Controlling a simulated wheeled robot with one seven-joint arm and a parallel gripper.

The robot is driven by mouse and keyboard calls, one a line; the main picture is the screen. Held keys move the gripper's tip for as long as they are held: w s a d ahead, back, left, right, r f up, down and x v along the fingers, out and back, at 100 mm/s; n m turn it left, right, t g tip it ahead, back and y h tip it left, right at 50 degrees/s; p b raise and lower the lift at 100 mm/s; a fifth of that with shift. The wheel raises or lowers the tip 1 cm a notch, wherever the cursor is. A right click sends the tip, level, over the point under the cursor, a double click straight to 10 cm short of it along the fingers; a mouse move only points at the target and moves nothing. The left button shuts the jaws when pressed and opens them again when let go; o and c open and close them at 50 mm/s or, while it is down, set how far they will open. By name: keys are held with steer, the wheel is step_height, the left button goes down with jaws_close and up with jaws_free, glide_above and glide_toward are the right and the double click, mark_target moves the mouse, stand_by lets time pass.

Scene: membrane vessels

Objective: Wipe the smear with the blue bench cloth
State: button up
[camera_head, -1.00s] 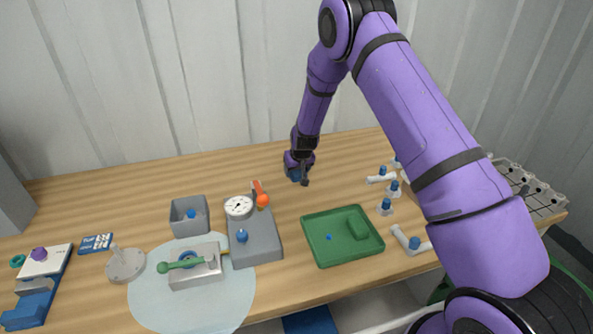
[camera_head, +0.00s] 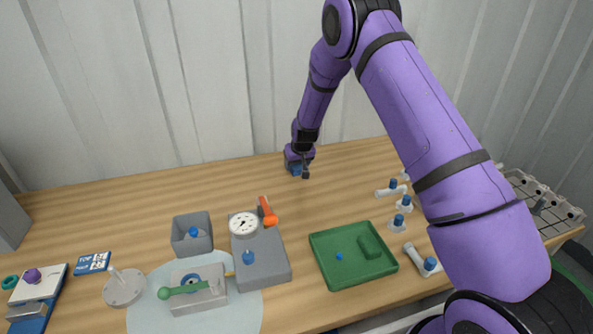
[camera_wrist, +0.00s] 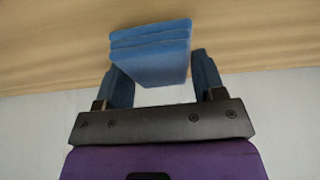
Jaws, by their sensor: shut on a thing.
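The blue bench cloth (camera_wrist: 150,52) is a folded, layered block between the fingers of my gripper (camera_wrist: 160,72) in the wrist view. In the head view my gripper (camera_head: 299,172) is at the back of the wooden bench, near the wall, with a little blue of the cloth (camera_head: 296,169) showing. My gripper is shut on the cloth. Whether the cloth touches the bench top cannot be told. I cannot make out a smear in either view; the gripper and arm hide part of the bench.
A green tray (camera_head: 325,278) stands at the front right, with white fittings (camera_head: 391,189) beyond it. A grey gauge unit (camera_head: 262,262), a grey bin (camera_head: 192,246) and a clamp block (camera_head: 198,290) on a pale round mat (camera_head: 240,312) stand left of it. The back left bench is clear.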

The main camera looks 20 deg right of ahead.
steer(key=shift+w+r, duration=0.1)
steer(key=shift+r, duration=2.55)
